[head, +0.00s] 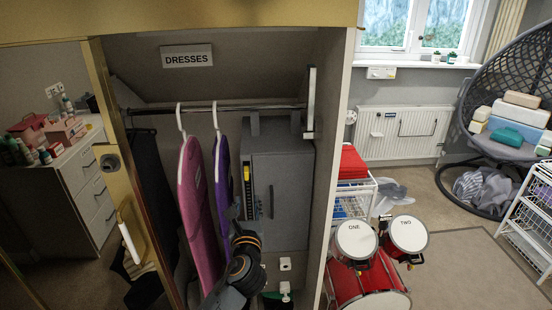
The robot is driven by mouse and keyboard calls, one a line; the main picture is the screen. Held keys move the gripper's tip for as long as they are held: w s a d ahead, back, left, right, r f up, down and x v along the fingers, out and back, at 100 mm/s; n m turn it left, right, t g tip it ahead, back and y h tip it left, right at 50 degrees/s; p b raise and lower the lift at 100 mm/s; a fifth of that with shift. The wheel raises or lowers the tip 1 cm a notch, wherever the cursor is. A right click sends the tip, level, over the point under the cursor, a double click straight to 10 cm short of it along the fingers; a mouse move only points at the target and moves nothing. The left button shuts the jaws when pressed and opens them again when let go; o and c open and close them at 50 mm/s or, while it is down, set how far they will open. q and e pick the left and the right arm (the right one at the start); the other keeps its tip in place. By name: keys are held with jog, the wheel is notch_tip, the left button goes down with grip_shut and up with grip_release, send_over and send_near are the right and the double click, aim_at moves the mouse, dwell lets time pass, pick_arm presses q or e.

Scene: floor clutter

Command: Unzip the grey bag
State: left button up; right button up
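No bag with a visible zip stands out. Inside the wardrobe a grey box-like thing (283,195) with a dark handle stands behind the hanging clothes; I cannot tell whether it is the grey bag. My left gripper (237,212) reaches up from the bottom middle, in front of the purple garment's lower edge and left of the grey thing. Its fingers are small and dark, so I cannot tell whether they are open or touch anything. A pink garment (192,205) and a purple garment (222,180) hang to its left. My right gripper is out of view.
The clothes rail (235,107) crosses above, under a DRESSES sign (187,56). The wardrobe's right side panel (333,150) borders the opening. Red drums (370,285) and a white wire rack (355,200) stand just outside it.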

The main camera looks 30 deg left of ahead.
aim_at(246, 175)
pick_arm(q)
jog(key=x, duration=0.4)
jog(key=r+p+x, duration=0.1)
jog(key=x, duration=0.4)
jog(key=p+x, duration=0.1)
jog(key=x, duration=0.3)
jog(key=shift+w+a+r, duration=0.15)
jog(key=shift+a+r, duration=0.2)
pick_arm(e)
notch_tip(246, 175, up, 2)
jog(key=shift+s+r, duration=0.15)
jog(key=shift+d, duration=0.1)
pick_arm(q)
grip_shut()
